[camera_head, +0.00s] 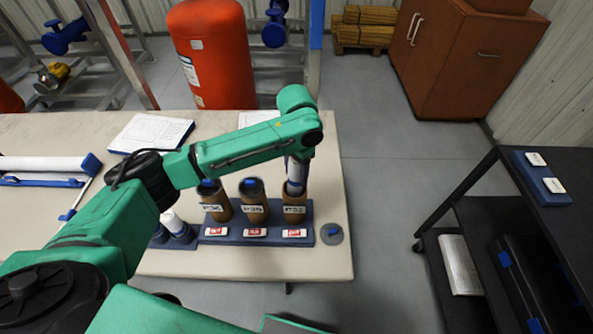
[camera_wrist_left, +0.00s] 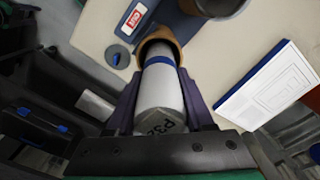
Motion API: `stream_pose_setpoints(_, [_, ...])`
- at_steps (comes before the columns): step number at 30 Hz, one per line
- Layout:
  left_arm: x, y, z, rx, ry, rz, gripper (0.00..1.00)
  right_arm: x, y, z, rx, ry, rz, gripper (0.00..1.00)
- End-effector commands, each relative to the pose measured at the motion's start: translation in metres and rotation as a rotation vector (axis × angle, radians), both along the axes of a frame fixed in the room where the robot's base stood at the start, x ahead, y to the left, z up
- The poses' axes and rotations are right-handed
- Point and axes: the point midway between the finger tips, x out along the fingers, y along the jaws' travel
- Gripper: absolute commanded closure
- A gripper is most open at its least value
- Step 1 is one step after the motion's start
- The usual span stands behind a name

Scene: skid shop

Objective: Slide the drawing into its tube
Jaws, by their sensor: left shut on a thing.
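The drawing (camera_head: 297,176) is a white roll with a blue band. My left gripper (camera_head: 298,158) is shut on it and holds it upright above the right-hand brown tube (camera_head: 294,210). In the left wrist view the roll (camera_wrist_left: 160,90) lies between the fingers, with a mark on its near end. Its far end appears to be inside the mouth of the tube (camera_wrist_left: 156,46); how deep is hidden. The tube stands in a blue rack (camera_head: 215,232) with red-and-white tags. A grey disc (camera_head: 332,234) with a blue grip lies right of the rack. My right gripper is not in view.
Two more brown tubes (camera_head: 253,203) (camera_head: 213,203) stand left in the rack. White rolls (camera_head: 172,222) stand further left. A printed sheet (camera_head: 150,133) lies on the table (camera_head: 330,270) behind. A black shelf cart (camera_head: 478,205) stands right, across open floor.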

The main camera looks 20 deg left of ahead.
Motion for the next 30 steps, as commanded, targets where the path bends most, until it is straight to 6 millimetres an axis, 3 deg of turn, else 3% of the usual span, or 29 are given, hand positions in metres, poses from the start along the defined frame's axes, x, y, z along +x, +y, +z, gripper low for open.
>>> stream_pose_setpoints(30, [0.0,0.0,-0.026,0.0,0.0,0.0,1.0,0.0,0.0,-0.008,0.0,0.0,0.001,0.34])
